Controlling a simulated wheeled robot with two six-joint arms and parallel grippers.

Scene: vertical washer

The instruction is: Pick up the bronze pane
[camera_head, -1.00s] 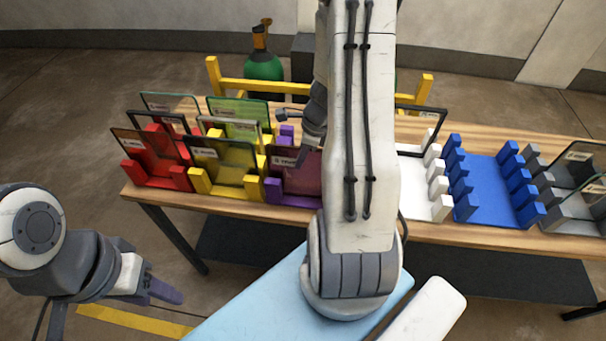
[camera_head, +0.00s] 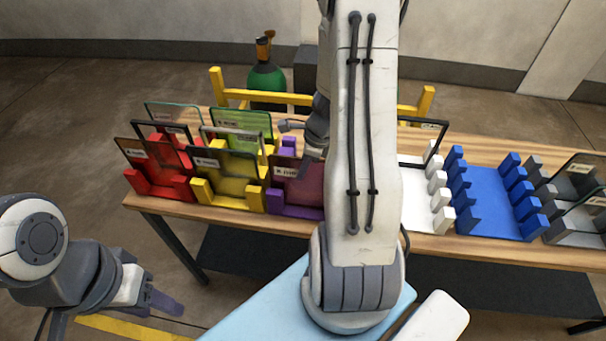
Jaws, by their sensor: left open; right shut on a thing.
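A brownish, see-through pane (camera_head: 284,188) with a small label stands in the purple rack (camera_head: 289,147), and looks like the bronze pane. My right gripper (camera_head: 309,158) reaches down at this pane's upper right edge and is shut on it. My own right arm hides the pane's right side and most of the contact. Similar dark-tinted panes stand at the front of the red rack (camera_head: 172,188) and the yellow rack (camera_head: 225,193); their labels are too small to read. My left gripper (camera_head: 160,308) is open and empty, low at the left, away from the table.
The racks stand on a wooden table (camera_head: 470,246). A white rack (camera_head: 415,203), a blue rack (camera_head: 495,205) and a grey rack (camera_head: 570,232) are to the right. The blue rack is empty. A yellow rail (camera_head: 285,97) and green cylinder (camera_head: 266,82) stand behind.

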